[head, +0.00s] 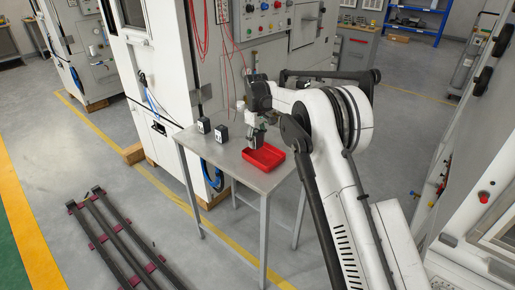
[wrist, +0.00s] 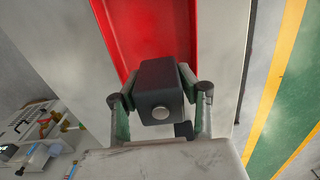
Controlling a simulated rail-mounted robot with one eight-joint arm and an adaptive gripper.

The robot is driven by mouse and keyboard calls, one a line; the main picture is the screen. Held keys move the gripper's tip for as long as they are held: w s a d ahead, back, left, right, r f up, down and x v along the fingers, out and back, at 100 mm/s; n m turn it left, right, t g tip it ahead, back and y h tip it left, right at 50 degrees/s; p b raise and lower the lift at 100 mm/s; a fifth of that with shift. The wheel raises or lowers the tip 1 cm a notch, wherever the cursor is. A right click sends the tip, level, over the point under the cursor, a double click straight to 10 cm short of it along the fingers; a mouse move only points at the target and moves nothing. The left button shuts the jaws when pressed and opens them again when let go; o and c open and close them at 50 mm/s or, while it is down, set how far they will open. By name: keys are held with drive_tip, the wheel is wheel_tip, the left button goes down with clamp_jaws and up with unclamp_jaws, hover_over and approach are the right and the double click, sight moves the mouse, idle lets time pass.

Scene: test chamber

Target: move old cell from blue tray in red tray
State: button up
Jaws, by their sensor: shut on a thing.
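A dark, box-shaped cell (wrist: 161,84) with a round light metal stud on its face sits between the fingers of my gripper (wrist: 160,104) in the wrist view. My gripper is shut on it. The red tray (wrist: 185,28) lies just beyond the cell in the wrist view. In the head view the red tray (head: 264,158) rests on a small metal table, and my gripper (head: 256,138) is above its back left part with the cell. I cannot tell whether the cell touches the tray. No blue tray shows in either view.
Two small black-and-white boxes (head: 212,129) stand on the metal table (head: 232,172), left of the red tray. A white cabinet with red cables (head: 202,38) stands close behind the table. The table's front left area is bare.

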sight(258, 131)
drive_tip(key=shift+w+d+f, duration=0.2)
drive_tip(key=shift+w+f, duration=0.05)
drive_tip(key=shift+f, duration=1.9)
drive_tip(key=shift+f, duration=0.15)
drive_tip(key=o, duration=1.3)
wheel_tip(258, 131, up, 12)
drive_tip(key=shift+r, duration=0.25)
